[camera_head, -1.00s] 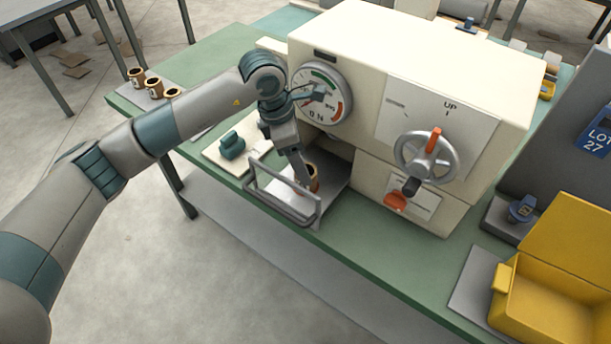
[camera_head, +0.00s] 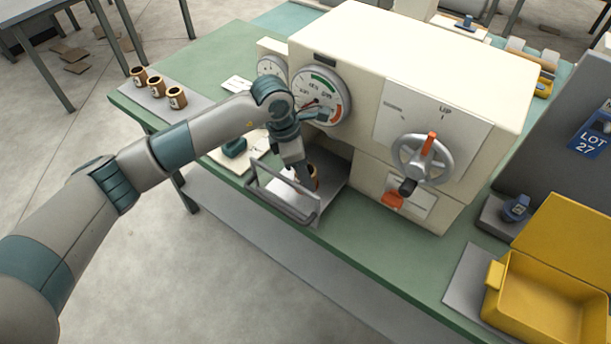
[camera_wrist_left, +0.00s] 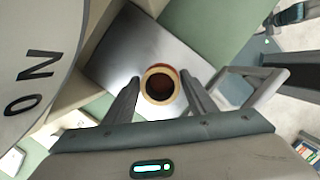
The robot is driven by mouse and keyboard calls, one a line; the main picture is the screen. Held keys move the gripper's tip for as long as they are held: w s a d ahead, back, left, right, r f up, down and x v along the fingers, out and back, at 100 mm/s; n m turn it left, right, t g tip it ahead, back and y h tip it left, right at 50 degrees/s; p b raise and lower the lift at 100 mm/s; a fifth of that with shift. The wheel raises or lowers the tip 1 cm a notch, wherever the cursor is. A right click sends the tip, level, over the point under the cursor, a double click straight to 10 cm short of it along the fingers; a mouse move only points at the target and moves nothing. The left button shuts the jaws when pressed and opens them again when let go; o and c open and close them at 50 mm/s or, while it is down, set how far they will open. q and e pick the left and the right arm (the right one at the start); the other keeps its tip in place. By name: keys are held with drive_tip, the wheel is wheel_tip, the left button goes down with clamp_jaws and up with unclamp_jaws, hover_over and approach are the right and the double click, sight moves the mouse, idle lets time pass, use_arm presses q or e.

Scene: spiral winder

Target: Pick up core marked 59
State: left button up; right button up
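A brown core (camera_head: 314,177) with a pale rim stands in the grey tray (camera_head: 332,190) at the foot of the cream machine. It shows from above in the left wrist view (camera_wrist_left: 160,84), with a dark hole. My left gripper (camera_head: 306,182) points down at this core and partly hides it. In the left wrist view my left gripper (camera_wrist_left: 161,80) is open, one finger on each side of the core, with visible gaps. I cannot read a 59. My right gripper is out of view.
A grey rail (camera_head: 285,203) guards the tray's front. The cream machine (camera_head: 430,60) with its dial (camera_head: 322,92) and handwheel (camera_head: 422,160) stands close behind. A yellow bin (camera_head: 550,300) is at right. A green clamp (camera_head: 235,147) lies left of the tray.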

use_arm(q)
drive_tip(key=c, duration=0.6)
drive_tip(key=shift+c, duration=0.2)
drive_tip(key=shift+r, duration=0.15)
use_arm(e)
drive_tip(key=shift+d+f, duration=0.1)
use_arm(q)
drive_tip(key=shift+w+r+b, duration=0.1)
drive_tip(key=shift+r+b, duration=0.3)
wheel_tip(320, 180, up, 6)
drive_tip(key=b, duration=0.3)
use_arm(e)
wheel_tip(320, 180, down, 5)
drive_tip(key=b, duration=0.1)
use_arm(q)
drive_tip(key=w+a+b, duration=0.5)
drive_tip(key=w+a, duration=0.5)
drive_tip(key=a, duration=0.4)
drive_tip(key=shift+w+a, duration=0.15)
drive_tip(key=shift+a, duration=0.2)
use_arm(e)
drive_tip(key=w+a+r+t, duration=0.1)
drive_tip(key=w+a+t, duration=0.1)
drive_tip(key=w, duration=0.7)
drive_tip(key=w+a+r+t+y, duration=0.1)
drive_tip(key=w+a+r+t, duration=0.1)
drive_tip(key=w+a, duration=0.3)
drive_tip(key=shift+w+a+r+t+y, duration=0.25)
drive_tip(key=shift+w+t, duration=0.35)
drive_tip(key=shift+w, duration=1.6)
